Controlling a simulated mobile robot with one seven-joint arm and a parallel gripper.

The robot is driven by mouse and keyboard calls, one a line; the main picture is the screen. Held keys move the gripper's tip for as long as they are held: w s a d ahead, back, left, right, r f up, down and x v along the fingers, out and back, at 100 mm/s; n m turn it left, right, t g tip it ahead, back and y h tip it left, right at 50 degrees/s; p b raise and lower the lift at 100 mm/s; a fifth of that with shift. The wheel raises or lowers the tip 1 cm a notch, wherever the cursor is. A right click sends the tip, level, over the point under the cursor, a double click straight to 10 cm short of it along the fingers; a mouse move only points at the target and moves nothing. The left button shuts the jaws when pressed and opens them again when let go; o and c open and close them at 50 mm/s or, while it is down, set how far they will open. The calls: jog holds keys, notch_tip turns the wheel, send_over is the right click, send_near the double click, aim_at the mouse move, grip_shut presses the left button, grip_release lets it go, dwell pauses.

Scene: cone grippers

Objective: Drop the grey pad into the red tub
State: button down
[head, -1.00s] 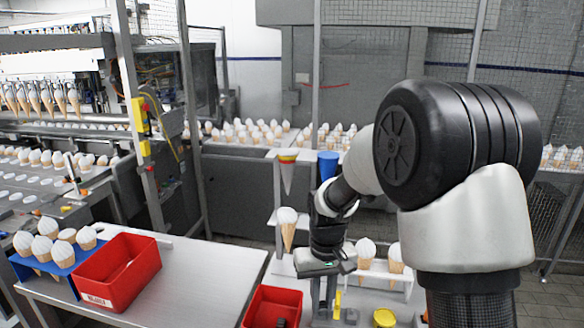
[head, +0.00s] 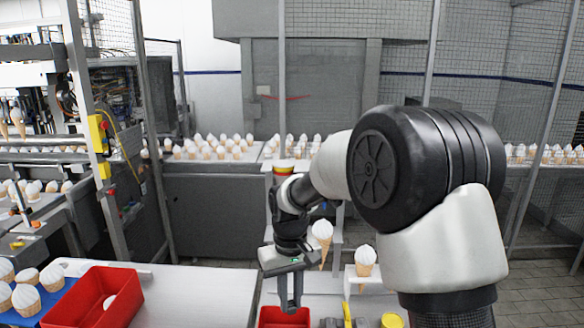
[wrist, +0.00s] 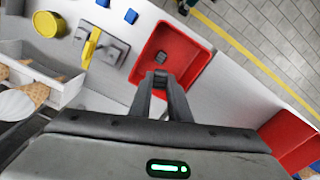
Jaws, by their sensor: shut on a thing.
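My gripper (head: 291,308) points down over a red tub (head: 270,314) at the bottom of the head view. In the wrist view its fingers (wrist: 160,82) are nearly together on a small grey piece, the grey pad (wrist: 160,77), mostly hidden between the fingertips. The red tub (wrist: 183,45) lies beyond the fingertips there, with a small dark grey piece (wrist: 160,57) on its floor. The fingertips appear above the tub's near part; the exact height is unclear.
A second red tub (head: 112,305) stands on the left table beside a blue cone tray (head: 55,300); its side shows in the wrist view (wrist: 300,135). A yellow-handled grey tool (wrist: 98,50), a yellow round lid (wrist: 47,24) and blue blocks (wrist: 131,16) lie left of the near tub. A cone rack (head: 365,270) is close right.

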aim_at(291, 305)
jog(key=shift+f+b, duration=2.1)
jog(key=shift+f, duration=0.9)
jog(key=c, duration=1.6)
grip_release()
notch_tip(291, 305, up, 18)
jog(key=shift+f+p, duration=0.25)
jog(key=shift+p, duration=0.6)
